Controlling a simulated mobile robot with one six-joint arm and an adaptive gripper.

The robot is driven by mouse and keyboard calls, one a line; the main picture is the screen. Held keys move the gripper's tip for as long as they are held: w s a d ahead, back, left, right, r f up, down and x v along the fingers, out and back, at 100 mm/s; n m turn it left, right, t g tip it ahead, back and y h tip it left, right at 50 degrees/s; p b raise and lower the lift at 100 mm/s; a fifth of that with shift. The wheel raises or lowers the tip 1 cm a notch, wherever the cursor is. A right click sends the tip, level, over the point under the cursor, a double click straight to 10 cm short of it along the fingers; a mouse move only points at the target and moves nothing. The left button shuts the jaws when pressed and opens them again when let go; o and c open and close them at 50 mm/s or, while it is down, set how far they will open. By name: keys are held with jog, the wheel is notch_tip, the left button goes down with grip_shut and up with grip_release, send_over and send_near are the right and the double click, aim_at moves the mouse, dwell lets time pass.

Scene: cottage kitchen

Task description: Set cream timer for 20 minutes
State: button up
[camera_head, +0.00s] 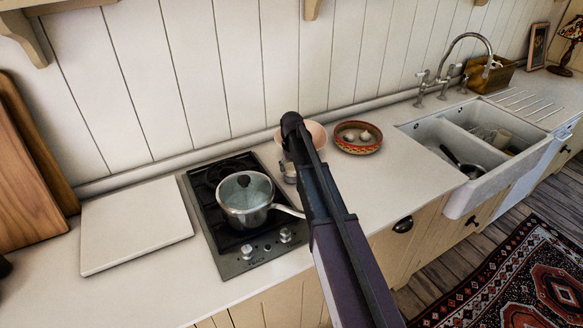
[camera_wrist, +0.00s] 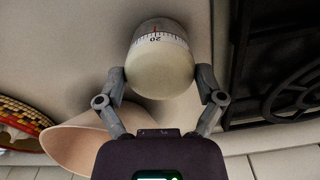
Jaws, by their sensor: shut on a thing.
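The cream timer (camera_wrist: 160,68) stands on the counter in the wrist view. The number 20 shows on the scale, upside down in this view, close to a small red mark. My gripper (camera_wrist: 161,80) is shut on the timer, with one fingertip against each side of the cream part. In the head view my gripper (camera_head: 289,172) is partly seen beside my dark arm, between the stove and the bowls. The timer cannot be made out there.
A pink bowl (camera_head: 317,132) is close to my gripper, and also shows in the wrist view (camera_wrist: 80,148). A patterned bowl (camera_head: 350,145) holds pale items. A lidded pot (camera_head: 243,203) sits on the stove (camera_head: 240,260). A sink (camera_head: 462,185) is at right.

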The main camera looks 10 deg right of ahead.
jog(key=o, duration=0.9)
jog(key=shift+c, duration=0.2)
jog(key=shift+n, duration=0.4)
